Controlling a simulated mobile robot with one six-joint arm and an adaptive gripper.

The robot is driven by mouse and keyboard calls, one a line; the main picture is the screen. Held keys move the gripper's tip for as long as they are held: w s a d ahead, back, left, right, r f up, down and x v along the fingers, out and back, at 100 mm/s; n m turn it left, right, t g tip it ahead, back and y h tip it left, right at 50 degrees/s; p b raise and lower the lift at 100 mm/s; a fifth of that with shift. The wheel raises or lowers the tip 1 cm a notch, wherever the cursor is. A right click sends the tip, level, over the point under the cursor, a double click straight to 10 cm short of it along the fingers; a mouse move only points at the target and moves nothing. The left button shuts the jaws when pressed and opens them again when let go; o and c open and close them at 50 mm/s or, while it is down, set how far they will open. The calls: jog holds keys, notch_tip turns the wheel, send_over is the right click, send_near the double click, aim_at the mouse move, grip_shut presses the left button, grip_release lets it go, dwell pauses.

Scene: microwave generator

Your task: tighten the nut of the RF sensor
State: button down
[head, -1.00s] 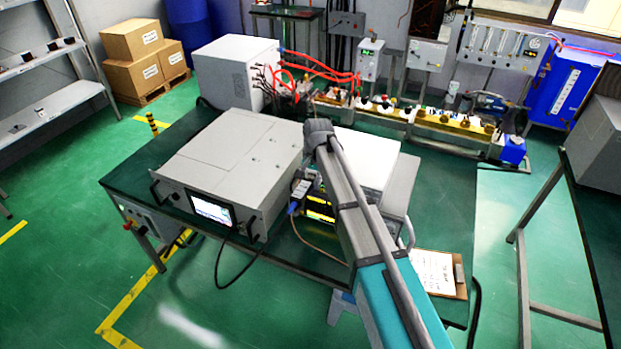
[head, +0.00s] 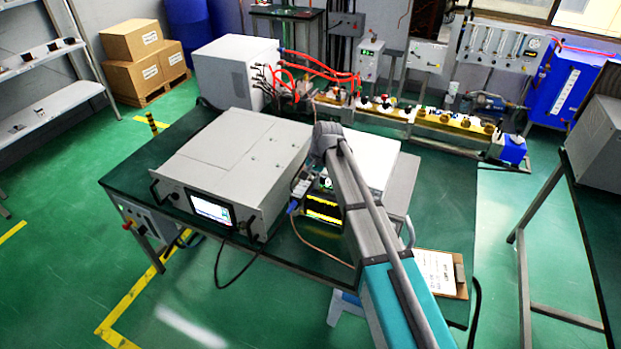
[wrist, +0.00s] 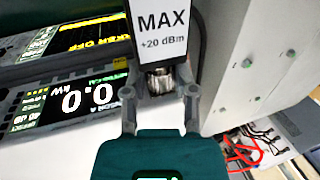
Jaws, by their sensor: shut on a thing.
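The RF sensor (wrist: 162,35) is a dark body with a white label reading "MAX +20 dBm", at the top middle of the wrist view. Its silvery ribbed nut (wrist: 158,80) shows just below the label. My gripper (wrist: 159,88) is shut on the nut, one grey finger on each side of it. The connector that the nut sits on is mostly hidden by the sensor and fingers. In the head view, a small grey unit with a blue end (head: 299,189), apparently the sensor, stands left of my arm, which hides the fingers.
A grey rack unit with a screen (head: 222,165) is on the green bench (head: 440,215). A small meter with a yellow-lit display (head: 323,208) stands close beside my arm. A clipboard (head: 437,270) lies at the bench's right front. A cable hangs from the bench's front edge.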

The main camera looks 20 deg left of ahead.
jog(key=y+b, duration=0.1)
jog(key=y, duration=0.1)
jog(key=y+b, duration=0.1)
jog(key=shift+s+d+f+y+b, duration=0.1)
jog(key=shift+d+f+y+b, duration=0.2)
jog(key=shift+d+f+b, duration=0.05)
jog(key=shift+r+y+b, duration=0.1)
jog(key=shift+y+b, duration=0.6)
jog(key=shift+y, duration=0.1)
jog(key=shift+c, duration=2)
grip_release()
jog(key=shift+a+r, duration=0.1)
jog(key=shift+a+r+h+p, duration=0.15)
jog(key=shift+h+p, duration=0.25)
jog(key=shift+p, duration=0.25)
